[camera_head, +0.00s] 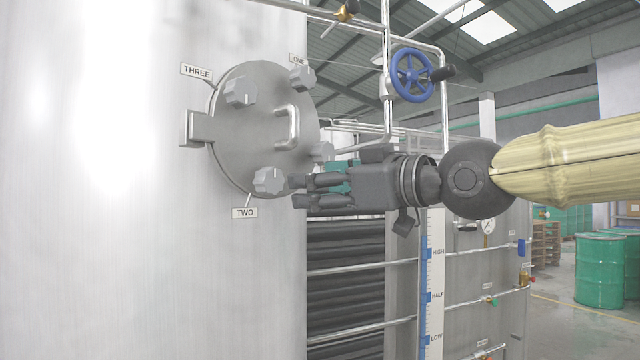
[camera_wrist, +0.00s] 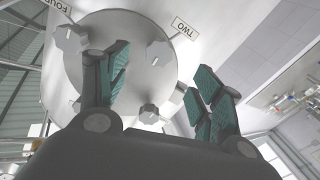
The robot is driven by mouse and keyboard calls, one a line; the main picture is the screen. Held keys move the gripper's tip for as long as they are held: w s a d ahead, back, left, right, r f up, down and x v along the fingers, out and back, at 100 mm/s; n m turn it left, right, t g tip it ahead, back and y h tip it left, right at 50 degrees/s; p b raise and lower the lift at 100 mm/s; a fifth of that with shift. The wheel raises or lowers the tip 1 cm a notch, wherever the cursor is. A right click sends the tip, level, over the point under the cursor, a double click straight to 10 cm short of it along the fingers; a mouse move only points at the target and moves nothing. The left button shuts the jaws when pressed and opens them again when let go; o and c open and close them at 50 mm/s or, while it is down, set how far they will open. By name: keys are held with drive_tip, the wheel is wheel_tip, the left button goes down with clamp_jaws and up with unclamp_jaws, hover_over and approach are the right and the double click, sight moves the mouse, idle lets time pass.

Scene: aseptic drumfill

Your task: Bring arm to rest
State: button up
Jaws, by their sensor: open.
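My gripper (camera_head: 300,190) is at the middle of the head view, pointing left toward the round hatch (camera_head: 232,125) on the steel tank. Its fingertips appear close to the lower right of the hatch, near the knob (camera_head: 268,180) by the label TWO; I cannot tell whether they touch it. In the wrist view my gripper (camera_wrist: 165,80) has its two green-padded fingers spread with nothing between them. The hatch (camera_wrist: 110,45) fills the upper left there, with several grey knobs around its rim. My arm reaches in from the right, in a pale yellow sleeve.
A blue handwheel (camera_head: 411,75) on a pipe stands above my gripper. A level gauge (camera_head: 431,290) and horizontal pipes are below it. The steel tank (camera_head: 100,200) fills the left. Green drums (camera_head: 601,270) stand on the open floor at the far right.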

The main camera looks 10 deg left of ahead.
drive_tip(key=shift+f, duration=0.1)
